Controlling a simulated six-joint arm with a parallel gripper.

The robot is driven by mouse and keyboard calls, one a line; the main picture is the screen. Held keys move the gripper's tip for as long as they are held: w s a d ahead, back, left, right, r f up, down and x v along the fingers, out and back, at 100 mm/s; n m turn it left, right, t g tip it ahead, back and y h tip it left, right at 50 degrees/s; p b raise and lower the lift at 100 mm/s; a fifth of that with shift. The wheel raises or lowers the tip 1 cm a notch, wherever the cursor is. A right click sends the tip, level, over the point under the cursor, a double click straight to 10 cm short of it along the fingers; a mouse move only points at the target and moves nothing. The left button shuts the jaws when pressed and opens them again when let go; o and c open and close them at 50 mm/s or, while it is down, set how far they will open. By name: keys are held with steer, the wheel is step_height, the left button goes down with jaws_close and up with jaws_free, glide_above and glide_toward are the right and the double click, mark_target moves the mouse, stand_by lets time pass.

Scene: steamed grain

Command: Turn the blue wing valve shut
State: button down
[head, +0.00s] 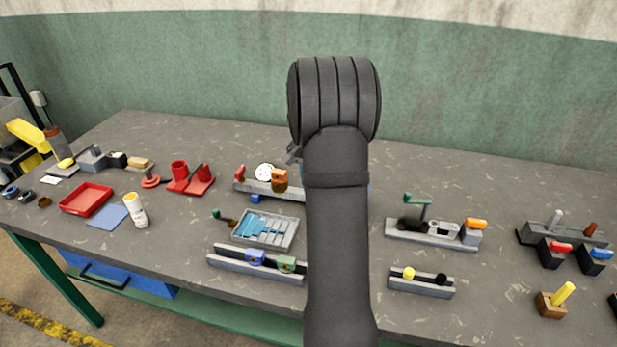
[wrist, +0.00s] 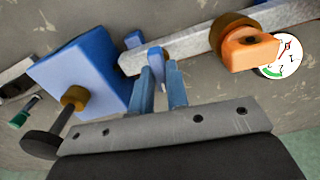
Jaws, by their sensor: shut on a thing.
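The blue wing valve (wrist: 155,54) is in the wrist view, beside a grey bar. Its upright blue wing stands between the two blue-grey fingers of my gripper (wrist: 158,76). The fingers are shut on the wing, one on each side. The lower part of the wing is partly hidden between the fingers. In the head view my own arm covers the gripper and the valve.
In the wrist view, a large blue block (wrist: 85,70) with a brown collar and dark knob is close at left. An orange block (wrist: 250,47) and a round gauge (wrist: 287,55) are at right. In the head view, a blue-slotted tray (head: 265,229) lies nearer the front.

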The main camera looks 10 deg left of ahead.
steer(key=shift+n, duration=0.6)
steer(key=c, duration=1.4)
jaws_free()
step_height(320, 180, up, 17)
steer(key=shift+r, duration=0.2)
steer(key=shift+f, duration=0.1)
step_height(320, 180, down, 17)
steer(key=shift+f, duration=0.1)
